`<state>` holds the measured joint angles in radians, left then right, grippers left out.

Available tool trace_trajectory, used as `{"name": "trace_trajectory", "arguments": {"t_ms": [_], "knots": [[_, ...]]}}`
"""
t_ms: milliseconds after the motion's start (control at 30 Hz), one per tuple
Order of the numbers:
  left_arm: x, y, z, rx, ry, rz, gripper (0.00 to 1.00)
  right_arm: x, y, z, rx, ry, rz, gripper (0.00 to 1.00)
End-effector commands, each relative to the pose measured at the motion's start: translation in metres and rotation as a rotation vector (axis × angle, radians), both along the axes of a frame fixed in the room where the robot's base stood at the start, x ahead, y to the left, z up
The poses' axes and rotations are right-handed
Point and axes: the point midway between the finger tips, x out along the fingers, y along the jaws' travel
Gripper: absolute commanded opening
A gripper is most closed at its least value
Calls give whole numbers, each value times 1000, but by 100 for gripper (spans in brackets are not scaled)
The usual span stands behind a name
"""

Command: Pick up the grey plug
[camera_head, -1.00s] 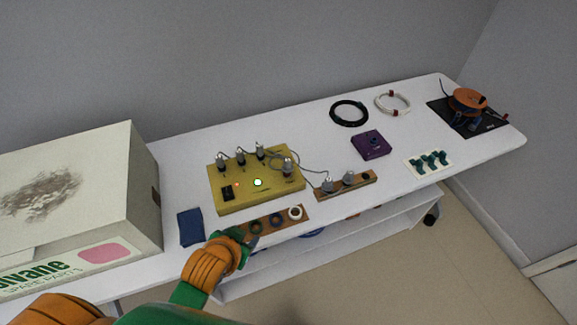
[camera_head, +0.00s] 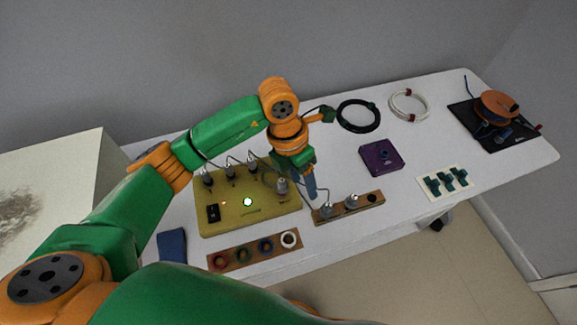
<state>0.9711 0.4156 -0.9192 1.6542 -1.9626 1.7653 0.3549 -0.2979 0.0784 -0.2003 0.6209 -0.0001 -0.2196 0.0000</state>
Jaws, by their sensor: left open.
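Several grey plugs are in view. Two stand in the wooden strip to the right of the yellow box: a left plug (camera_head: 326,210) and a right plug (camera_head: 351,202). Another grey plug (camera_head: 282,186) sits on the right part of the yellow box (camera_head: 225,220), with others along its back edge, such as one grey plug (camera_head: 207,179). My left gripper (camera_head: 312,190) is open, with blue fingers pointing down, just above and behind the left plug in the strip. It appears empty; one finger is largely hidden. My right gripper is out of view.
A wooden strip with coloured rings (camera_head: 222,262) lies in front of the box. A purple box (camera_head: 381,157), black cable coil (camera_head: 358,115), white coil (camera_head: 409,105) and green pieces (camera_head: 447,181) lie to the right. A large carton (camera_head: 60,180) stands left. Thin cables run near the plugs.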

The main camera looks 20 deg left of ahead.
Motion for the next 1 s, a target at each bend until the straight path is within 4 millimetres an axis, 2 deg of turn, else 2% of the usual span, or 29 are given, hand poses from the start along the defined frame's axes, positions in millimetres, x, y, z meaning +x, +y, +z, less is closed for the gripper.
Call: {"name": "trace_trajectory", "arguments": {"t_ms": [33,100,167,333,500,600,767,867,1000], "knots": [[7,22,2,103,-13,22,59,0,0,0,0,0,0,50],[12,43,5,200,-21,47,59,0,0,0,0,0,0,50],[13,51,3,235,-21,57,59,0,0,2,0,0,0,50],[14,52,-21,239,-15,57,59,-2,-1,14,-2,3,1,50],[17,52,-56,237,-16,56,59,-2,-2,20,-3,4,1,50],[17,52,-64,236,-20,54,59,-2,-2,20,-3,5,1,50],[18,52,-65,234,-22,54,59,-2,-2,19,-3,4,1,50],[18,52,-65,234,-21,54,38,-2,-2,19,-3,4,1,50],[18,52,-65,233,-22,54,0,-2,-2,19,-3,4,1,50]]}}
